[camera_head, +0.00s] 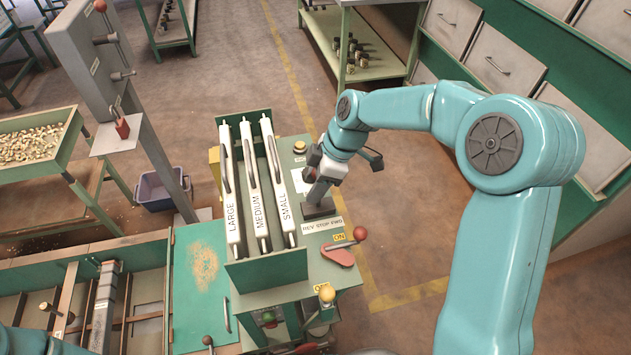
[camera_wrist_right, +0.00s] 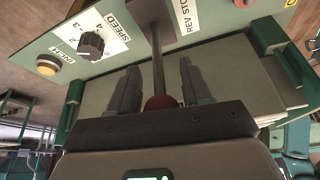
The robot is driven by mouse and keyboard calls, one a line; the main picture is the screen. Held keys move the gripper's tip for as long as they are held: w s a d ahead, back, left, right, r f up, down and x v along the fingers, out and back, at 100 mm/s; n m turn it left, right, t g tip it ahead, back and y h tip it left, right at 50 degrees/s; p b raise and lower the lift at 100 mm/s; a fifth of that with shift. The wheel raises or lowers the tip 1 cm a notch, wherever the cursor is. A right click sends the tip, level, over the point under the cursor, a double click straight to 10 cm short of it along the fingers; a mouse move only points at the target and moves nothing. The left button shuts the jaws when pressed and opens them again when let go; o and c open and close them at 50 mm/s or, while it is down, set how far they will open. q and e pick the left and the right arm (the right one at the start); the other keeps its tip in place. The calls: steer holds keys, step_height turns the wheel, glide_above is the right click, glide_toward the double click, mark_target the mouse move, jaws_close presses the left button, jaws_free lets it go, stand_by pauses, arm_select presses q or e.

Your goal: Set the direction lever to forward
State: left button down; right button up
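The direction lever is a grey rod (camera_wrist_right: 158,62) with a dark red ball knob (camera_wrist_right: 160,102), seen in the right wrist view. Its dark base plate (camera_head: 320,209) is on the green machine in the head view, behind the REV STOP FWD label (camera_head: 322,225). My right gripper (camera_head: 317,192) is over the lever. In the wrist view its two fingers (camera_wrist_right: 160,88) stand apart on either side of the knob, with small gaps showing. The lever's exact position is hard to tell, since my gripper covers it in the head view. My left gripper is out of view.
Hopper lanes marked LARGE, MEDIUM and SMALL (camera_head: 283,200) stand just left of my right gripper. A red-knobbed lever (camera_head: 345,248) marked ON is in front. A SPEED dial (camera_wrist_right: 91,45) and yellow INCH button (camera_wrist_right: 47,66) are nearby. Open floor lies to the right.

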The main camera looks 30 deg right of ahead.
jaws_close()
steer(key=shift+d+f+b, duration=0.1)
steer(key=shift+d+b, duration=0.05)
steer(key=shift+b, duration=0.3)
steer(key=d+y+b, duration=0.1)
steer(key=b, duration=0.2)
steer(key=d+t+y+b, duration=0.1)
steer(key=y+b, duration=0.1)
steer(key=b, duration=0.2)
steer(key=s+d+f+y+b, duration=0.1)
steer(key=d+y+b, duration=0.1)
steer(key=b, duration=0.1)
steer(key=shift+s+d+b, duration=0.15)
steer(key=shift+d+b, duration=0.2)
steer(key=shift+b, duration=0.6)
steer(key=shift+o, duration=1.6)
jaws_free()
steer(key=shift+s+d, duration=0.1)
steer(key=shift+r, duration=0.1)
